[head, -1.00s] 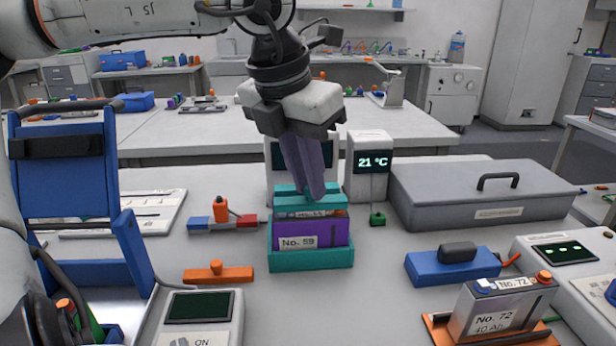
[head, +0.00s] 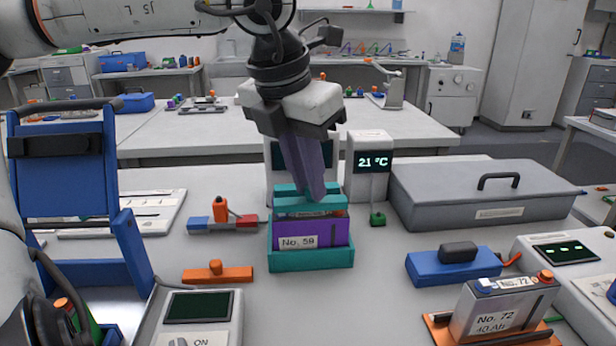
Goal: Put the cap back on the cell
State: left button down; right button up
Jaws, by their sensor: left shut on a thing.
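The purple cell (head: 330,234), labelled No. 59, sits upright in a teal holder (head: 312,260) at the middle of the bench. A teal cap (head: 296,202) is over the top of the cell. My left gripper (head: 314,196) points down from above and is shut on the cap. A strip of the cell's top shows under the cap, so I cannot tell whether the cap is fully seated. My right gripper is not in view.
An orange-handled block (head: 217,273) and a red-blue piece (head: 222,222) lie left of the holder. A temperature display (head: 370,160) and grey case (head: 480,190) stand behind right. Cell No. 72 (head: 497,310) and a blue block (head: 452,267) are at front right.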

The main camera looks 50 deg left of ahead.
pick_arm(q)
jog(key=shift+f+b, duration=0.4)
jog(key=shift+b, duration=0.1)
dwell(0.6)
jog(key=c, duration=1.2)
grip_release()
jog(key=shift+r+p, duration=2.65)
jog(key=shift+r, duration=0.9)
jog(key=c, duration=1.2)
grip_shut()
